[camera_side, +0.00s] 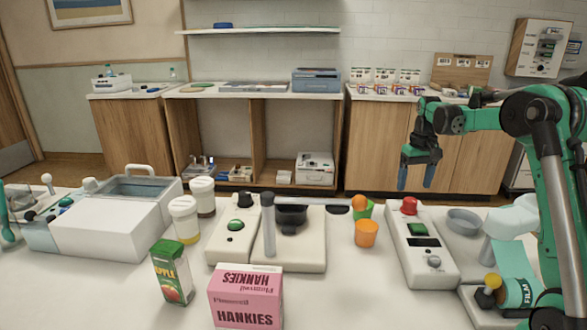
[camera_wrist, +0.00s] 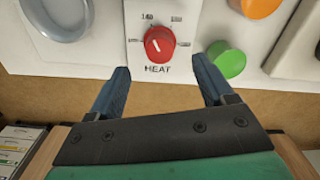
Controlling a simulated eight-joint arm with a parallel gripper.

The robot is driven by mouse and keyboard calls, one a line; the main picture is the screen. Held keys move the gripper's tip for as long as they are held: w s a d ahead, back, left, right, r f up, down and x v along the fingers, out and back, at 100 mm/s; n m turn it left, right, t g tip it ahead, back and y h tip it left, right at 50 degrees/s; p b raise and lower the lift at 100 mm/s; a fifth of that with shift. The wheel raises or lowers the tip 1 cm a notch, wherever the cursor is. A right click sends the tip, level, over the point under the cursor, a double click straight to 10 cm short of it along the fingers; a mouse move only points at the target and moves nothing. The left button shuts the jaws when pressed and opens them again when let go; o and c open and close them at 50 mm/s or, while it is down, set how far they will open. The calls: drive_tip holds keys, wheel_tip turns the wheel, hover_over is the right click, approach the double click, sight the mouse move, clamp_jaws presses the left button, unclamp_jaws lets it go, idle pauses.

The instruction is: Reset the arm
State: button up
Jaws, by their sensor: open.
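My gripper (camera_side: 416,178) is the green arm's end with two blue fingers. In the side view it hangs pointing down above the far edge of the white table (camera_side: 120,290), behind the device with the red knob (camera_side: 409,205). In the wrist view my gripper (camera_wrist: 160,88) is open and empty. Its fingers are spread apart below the red knob (camera_wrist: 159,43), which is labelled HEAT. The fingers look apart from the knob.
A pink Hankies box (camera_side: 246,297), an apple carton (camera_side: 172,272), two lidded cups, an orange cup (camera_side: 366,233) and a grey dish (camera_side: 464,221) stand on the table. A white lidded box (camera_side: 115,222) is at left. Air around my gripper looks free.

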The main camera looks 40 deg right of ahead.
drive_tip(key=s+a+r+n+t, duration=0.1)
drive_tip(key=s+a+n+t, duration=0.1)
drive_tip(key=a, duration=1.2)
drive_tip(key=s+a+r+n+t, duration=0.2)
drive_tip(key=s+a+n+t, duration=0.1)
drive_tip(key=a, duration=1.1)
drive_tip(key=shift+s+a+r+n+t, duration=0.2)
drive_tip(key=shift+n+t, duration=0.3)
drive_tip(key=shift+t, duration=0.6)
drive_tip(key=shift+c, duration=0.2)
